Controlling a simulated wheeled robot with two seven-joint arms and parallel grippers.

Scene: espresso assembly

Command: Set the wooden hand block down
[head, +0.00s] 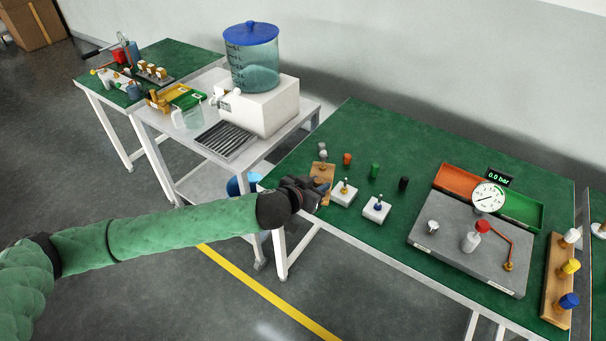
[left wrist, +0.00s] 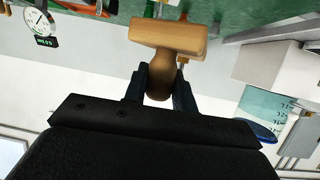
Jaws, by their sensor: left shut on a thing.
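My left gripper (head: 318,190) is over the left edge of the green table in the head view. In the left wrist view its two dark fingers (left wrist: 161,88) are shut on the rounded handle of the wooden hand block (left wrist: 168,36). The block is light wood, with a wide flat head beyond the fingertips. I cannot tell whether the head touches the table. In the head view, brown wood (head: 323,171) shows just behind the gripper; I cannot tell whether it is the block or a wooden rack. My right gripper is not in view.
Two white blocks with small fittings (head: 376,209) stand right of the gripper. Orange, green and black small parts (head: 375,170) stand behind them. A grey plate with a gauge (head: 488,197) and a wooden rack (head: 556,283) are farther right. A water dispenser (head: 252,58) stands on the white cart.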

